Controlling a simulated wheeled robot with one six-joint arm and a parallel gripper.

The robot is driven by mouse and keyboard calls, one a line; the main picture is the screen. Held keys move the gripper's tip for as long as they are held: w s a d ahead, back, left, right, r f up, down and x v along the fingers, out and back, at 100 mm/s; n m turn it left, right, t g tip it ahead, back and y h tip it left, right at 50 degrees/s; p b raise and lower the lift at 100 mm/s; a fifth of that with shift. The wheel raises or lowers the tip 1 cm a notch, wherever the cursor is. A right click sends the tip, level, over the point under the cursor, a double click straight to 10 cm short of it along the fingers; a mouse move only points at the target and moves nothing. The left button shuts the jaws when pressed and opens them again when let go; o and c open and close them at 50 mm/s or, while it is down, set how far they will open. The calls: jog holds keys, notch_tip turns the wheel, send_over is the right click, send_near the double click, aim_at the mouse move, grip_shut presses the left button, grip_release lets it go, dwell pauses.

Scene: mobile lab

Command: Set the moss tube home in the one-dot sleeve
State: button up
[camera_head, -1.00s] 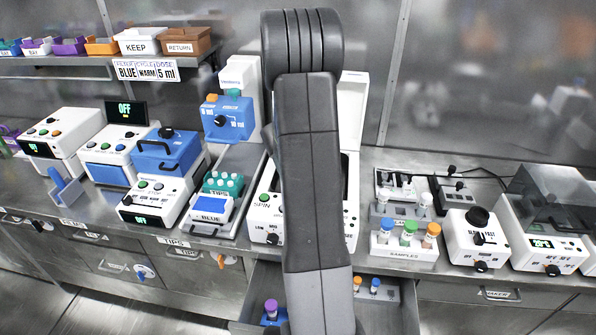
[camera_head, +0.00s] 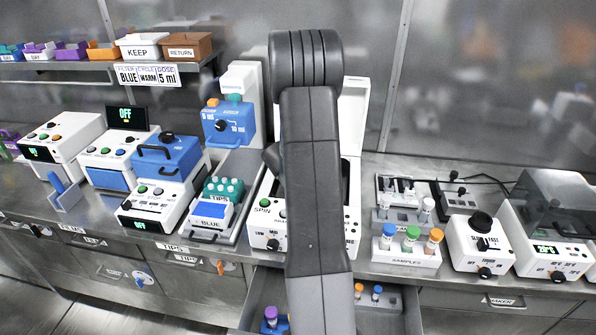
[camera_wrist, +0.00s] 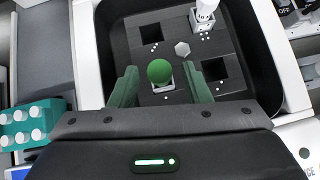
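A tube with a round moss-green cap (camera_wrist: 160,72) stands in a square sleeve of a dark rotor in the wrist view. Its body is mostly hidden below the cap. In the head view my arm hides the gripper and the rotor.
A white-capped tube (camera_wrist: 205,12) stands in the far sleeve, near a pale hub (camera_wrist: 182,48). A samples rack (camera_head: 407,258) with blue, green and orange caps stands right. An open drawer (camera_head: 262,290) lies below.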

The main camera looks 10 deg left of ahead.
jog(key=p+v, duration=0.1)
jog(key=v, duration=1.1)
jog(key=b+x, duration=0.1)
jog(key=x, duration=1.1)
notch_tip(320, 180, up, 3)
jog(key=shift+r+p, duration=0.2)
jog(key=shift+p, duration=0.25)
